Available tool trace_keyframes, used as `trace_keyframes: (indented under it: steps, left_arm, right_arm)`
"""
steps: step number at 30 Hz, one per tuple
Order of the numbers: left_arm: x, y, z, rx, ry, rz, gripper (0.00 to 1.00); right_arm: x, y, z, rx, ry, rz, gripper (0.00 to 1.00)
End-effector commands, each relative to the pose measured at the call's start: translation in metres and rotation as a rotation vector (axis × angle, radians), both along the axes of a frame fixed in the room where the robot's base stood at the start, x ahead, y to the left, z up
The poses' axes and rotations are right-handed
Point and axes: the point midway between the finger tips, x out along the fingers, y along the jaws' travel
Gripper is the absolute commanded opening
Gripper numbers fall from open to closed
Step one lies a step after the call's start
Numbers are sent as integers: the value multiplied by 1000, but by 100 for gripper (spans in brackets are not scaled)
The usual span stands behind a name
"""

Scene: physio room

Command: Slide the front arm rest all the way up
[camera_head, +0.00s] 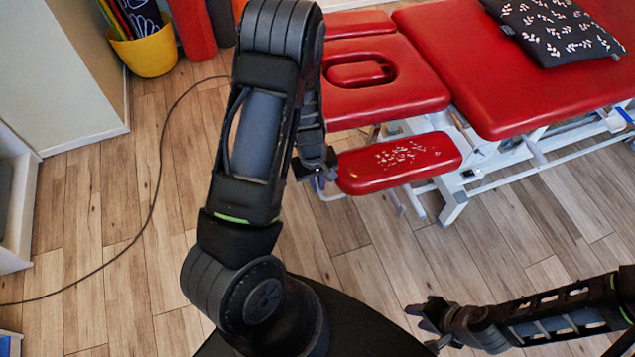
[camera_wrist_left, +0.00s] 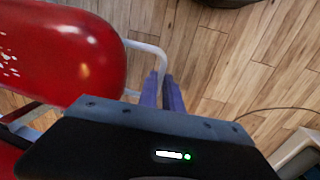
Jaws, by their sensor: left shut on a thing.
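The front arm rest is a red padded board (camera_head: 400,162) with worn white patches, low at the near side of the red treatment table. It also shows at the upper left of the left wrist view (camera_wrist_left: 62,50). A pale metal tube (camera_wrist_left: 150,47) comes out beside the pad and bends down between my left fingers. My left gripper (camera_head: 320,180) is at the pad's left end, and its two purple fingers (camera_wrist_left: 163,92) are shut on this tube. The tube is mostly hidden by my arm in the head view. My right gripper (camera_head: 422,322) is empty, low over the floor, its fingers apart.
The red table (camera_head: 450,40) with its face-hole headrest (camera_head: 395,95) stands behind the arm rest, on a white frame (camera_head: 455,200). A dark leaf-patterned cushion (camera_head: 550,30) lies on it. A yellow bucket (camera_head: 150,52) stands at the back left. A cable (camera_head: 150,200) crosses the wooden floor.

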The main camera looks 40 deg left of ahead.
Motion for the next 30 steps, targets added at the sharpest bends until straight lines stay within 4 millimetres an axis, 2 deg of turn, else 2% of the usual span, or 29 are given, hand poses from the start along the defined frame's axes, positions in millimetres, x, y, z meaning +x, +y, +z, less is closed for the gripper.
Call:
trace_keyframes:
  steps: [5,8,15,18,21,30]
  left_arm:
    - [1,0,11,0,-1,0,0]
    - [3,-1,31,1,-3,-1,0]
    - [8,-5,93,1,-3,-1,0]
    - [10,-5,108,1,-3,-1,0]
    - [10,-6,113,0,-3,0,0]
    - [12,-6,112,1,-4,0,0]
  right_arm:
    - [0,0,10,0,0,0,36]
    - [0,0,26,0,1,0,36]
    - [-2,0,74,-3,8,1,36]
    - [-4,-1,84,-6,13,-1,36]
    - [-5,-2,86,-9,17,-3,36]
    - [-5,-2,84,-9,18,-2,36]
